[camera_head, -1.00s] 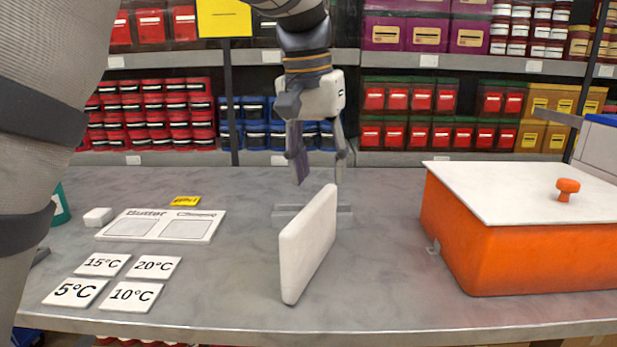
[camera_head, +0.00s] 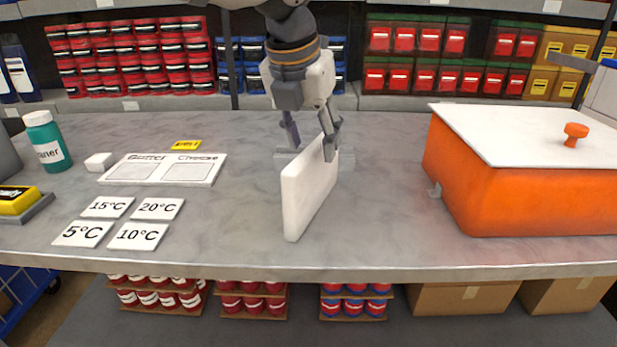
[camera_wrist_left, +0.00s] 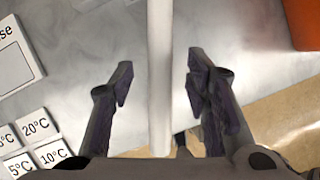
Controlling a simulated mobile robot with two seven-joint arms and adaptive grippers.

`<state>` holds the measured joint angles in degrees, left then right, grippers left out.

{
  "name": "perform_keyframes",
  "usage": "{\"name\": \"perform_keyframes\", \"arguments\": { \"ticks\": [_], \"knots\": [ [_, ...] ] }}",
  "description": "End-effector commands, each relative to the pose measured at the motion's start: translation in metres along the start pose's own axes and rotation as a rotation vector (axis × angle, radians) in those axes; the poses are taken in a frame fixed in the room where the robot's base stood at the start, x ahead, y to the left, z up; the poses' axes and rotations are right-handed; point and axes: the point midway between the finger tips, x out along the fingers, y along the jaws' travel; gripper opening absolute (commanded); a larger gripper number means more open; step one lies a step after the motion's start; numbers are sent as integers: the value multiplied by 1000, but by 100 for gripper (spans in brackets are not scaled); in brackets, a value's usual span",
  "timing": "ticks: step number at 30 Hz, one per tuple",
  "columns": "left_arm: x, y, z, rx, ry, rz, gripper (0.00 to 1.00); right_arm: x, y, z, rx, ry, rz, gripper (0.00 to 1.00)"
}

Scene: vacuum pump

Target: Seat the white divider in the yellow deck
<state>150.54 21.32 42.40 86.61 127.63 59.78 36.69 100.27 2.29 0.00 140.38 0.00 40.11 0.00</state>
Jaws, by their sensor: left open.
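In the left wrist view the divider (camera_wrist_left: 160,85) runs between the two dark fingers (camera_wrist_left: 160,82), with a visible gap on both sides. I cannot make out a yellow deck in these frames. My right gripper is not in view.
An orange box (camera_head: 520,180) with a white lid stands at the right. At the left are temperature cards (camera_head: 138,236), a white board (camera_head: 165,168), a small white block (camera_head: 99,162), a teal bottle (camera_head: 47,142) and a yellow item (camera_head: 17,200). The table's front middle is clear.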

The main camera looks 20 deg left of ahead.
Motion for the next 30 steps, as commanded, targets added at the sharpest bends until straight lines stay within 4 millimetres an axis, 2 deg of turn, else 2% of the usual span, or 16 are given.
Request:
{"name": "perform_keyframes", "arguments": {
  "ticks": [5,12,20,24,26,30],
  "knots": [
    [24,0,0,2,0,2,43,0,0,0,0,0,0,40],
    [68,0,-2,3,-1,3,43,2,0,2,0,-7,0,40],
    [71,0,-1,3,-6,2,43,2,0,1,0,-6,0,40],
    [71,0,-1,3,-6,2,12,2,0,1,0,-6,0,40],
    [71,0,-1,3,-6,2,0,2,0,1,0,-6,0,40],
    [71,0,-1,3,-7,2,0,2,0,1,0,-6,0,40]
  ]
}}
